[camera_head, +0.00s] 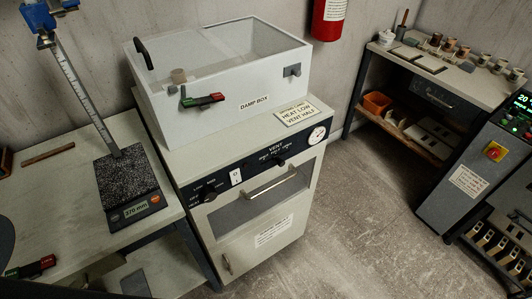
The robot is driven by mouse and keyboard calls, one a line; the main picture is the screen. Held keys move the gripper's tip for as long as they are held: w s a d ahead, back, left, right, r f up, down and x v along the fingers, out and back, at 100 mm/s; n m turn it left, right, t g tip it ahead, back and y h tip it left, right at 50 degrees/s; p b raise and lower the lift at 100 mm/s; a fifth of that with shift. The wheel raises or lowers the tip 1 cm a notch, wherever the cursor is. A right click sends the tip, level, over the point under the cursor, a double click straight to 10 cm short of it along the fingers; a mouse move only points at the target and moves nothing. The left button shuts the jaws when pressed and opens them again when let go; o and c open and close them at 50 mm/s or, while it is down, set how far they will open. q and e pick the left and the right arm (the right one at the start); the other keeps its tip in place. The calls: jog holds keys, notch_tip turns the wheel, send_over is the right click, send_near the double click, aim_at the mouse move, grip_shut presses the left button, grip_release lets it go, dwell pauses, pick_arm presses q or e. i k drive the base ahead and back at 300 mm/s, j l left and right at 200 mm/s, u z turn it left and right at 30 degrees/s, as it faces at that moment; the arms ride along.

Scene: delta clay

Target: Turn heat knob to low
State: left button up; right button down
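The heat knob (210,197) is a small black knob at the left end of the dark control panel (226,181) on the white cabinet. Small white lettering around it seems to read OFF, LOW and MED, with HEAT below. The setting its pointer shows is too small to tell. A white switch plate (236,176) is right of it. Farther right are the black vent knob (280,161) and a round white dial (317,135). A card (297,114) on the cabinet top reads HEAT LOW, VENT HALF. Neither of my grippers can be made out in the head view.
A white damp box (217,111) stands on the cabinet top. A cabinet door handle (271,184) juts out below the panel. At left, a bench holds a black speckled gauge plate (128,187). Open floor (365,220) lies right of the cabinet.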

aim_at(208, 194)
jog(key=u, duration=0.25)
jog(key=l+u, duration=1.05)
jog(key=l, duration=0.6)
jog(key=k+l, duration=0.1)
jog(key=l, duration=0.45)
jog(key=k+l, duration=0.1)
jog(key=l, duration=0.4)
jog(key=u, duration=0.05)
